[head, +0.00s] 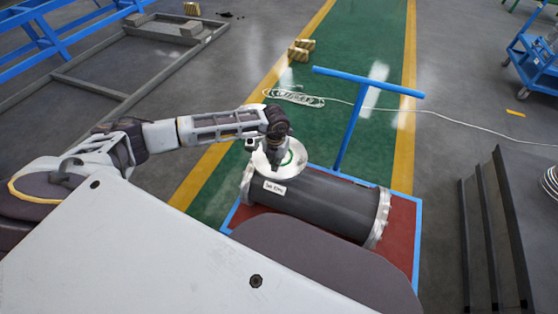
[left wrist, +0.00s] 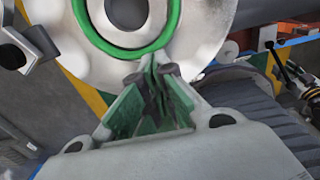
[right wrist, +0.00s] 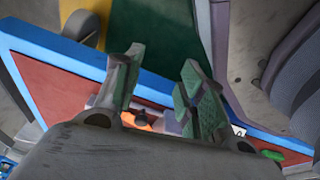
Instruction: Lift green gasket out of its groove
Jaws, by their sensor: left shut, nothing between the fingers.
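The green gasket (head: 289,157) shows as a green arc on a pale round flange (head: 263,163) above the left part of the dark shell (head: 325,205). In the left wrist view the gasket (left wrist: 125,53) is a green ring around a dark opening, seated on the pale flange face (left wrist: 205,30). My left gripper (left wrist: 153,62) is shut and empty, its tips at the ring's lower edge; I cannot tell if they touch it. In the head view its wrist partly hides the gasket. My right gripper (right wrist: 160,68) is open and empty above the cart; the head view does not show it.
The shell lies on a red cart deck (head: 403,240) with a blue rim and a blue handle (head: 350,125). Dark upright panels (head: 490,235) stand to the right. A white cable (head: 295,97) lies on the green floor lane behind. An orange item (right wrist: 143,120) shows below my right gripper.

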